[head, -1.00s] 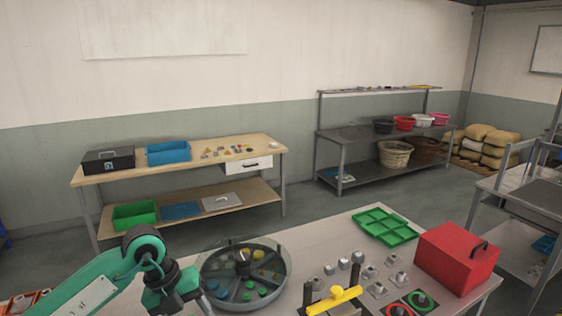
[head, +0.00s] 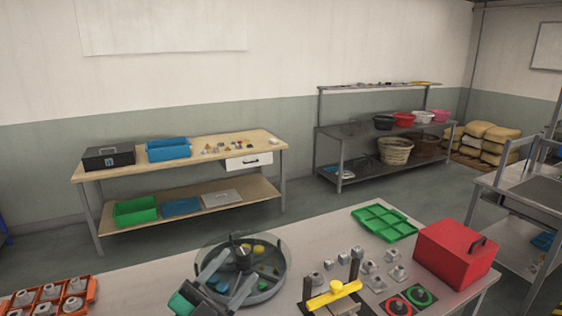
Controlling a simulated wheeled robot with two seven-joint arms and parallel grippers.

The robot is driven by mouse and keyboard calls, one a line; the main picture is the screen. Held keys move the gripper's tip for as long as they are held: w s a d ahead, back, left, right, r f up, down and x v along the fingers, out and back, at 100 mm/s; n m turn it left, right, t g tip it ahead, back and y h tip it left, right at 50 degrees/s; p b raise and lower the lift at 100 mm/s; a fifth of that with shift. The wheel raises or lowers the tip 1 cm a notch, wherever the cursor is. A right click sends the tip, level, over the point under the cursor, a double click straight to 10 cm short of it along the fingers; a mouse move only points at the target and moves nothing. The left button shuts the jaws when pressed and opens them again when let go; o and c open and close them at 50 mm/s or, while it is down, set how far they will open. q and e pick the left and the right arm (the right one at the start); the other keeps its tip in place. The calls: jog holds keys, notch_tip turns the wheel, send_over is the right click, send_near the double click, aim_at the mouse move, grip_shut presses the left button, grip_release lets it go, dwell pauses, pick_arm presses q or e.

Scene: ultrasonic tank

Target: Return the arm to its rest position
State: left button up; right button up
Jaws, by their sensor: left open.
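My left gripper (head: 228,281) shows at the lower middle of the head view. Its two grey fingers are spread apart, with nothing seen between them. They overlap the left front part of the round grey carousel tray (head: 283,277) in the picture. That tray is divided into sections holding blue, green and yellow pieces. I cannot tell how high the fingers are above it. Most of my left arm is out of the frame. My right gripper is not in view.
On the near table stand a red box (head: 455,254), a green compartment tray (head: 385,223), a yellow-handled fixture (head: 332,292), several metal blocks, and an orange rack (head: 50,297) at the far left. A wooden workbench (head: 180,153) stands behind, across open floor.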

pick_arm(q)
jog(key=s+a+f+n+g+y, duration=0.2)
jog(key=a+f+n+y, duration=0.55)
jog(key=f+y, duration=0.2)
jog(key=s+a+f+n+g+y, duration=0.1)
jog(key=s+a+f+n+y, duration=0.1)
jog(key=a+f+n+y, duration=0.55)
jog(key=s+f+n+g, duration=0.1)
jog(key=s+f+g, duration=1)
jog(key=s+f, duration=0.7)
notch_tip(320, 180, down, 34)
jog(key=s+d+g+b, duration=0.1)
jog(key=s+b, duration=0.2)
jog(key=b, duration=0.3)
jog(key=s+a+f+b, duration=0.1)
jog(key=s+f+b, duration=0.1)
jog(key=s+f, duration=0.7)
jog(key=s+a+f+g+b, duration=0.1)
jog(key=s+a+f+b, duration=0.1)
jog(key=s+f, duration=0.7)
notch_tip(320, 180, down, 6)
jog(key=shift+s+a+f, duration=0.25)
jog(key=shift+s, duration=0.1)
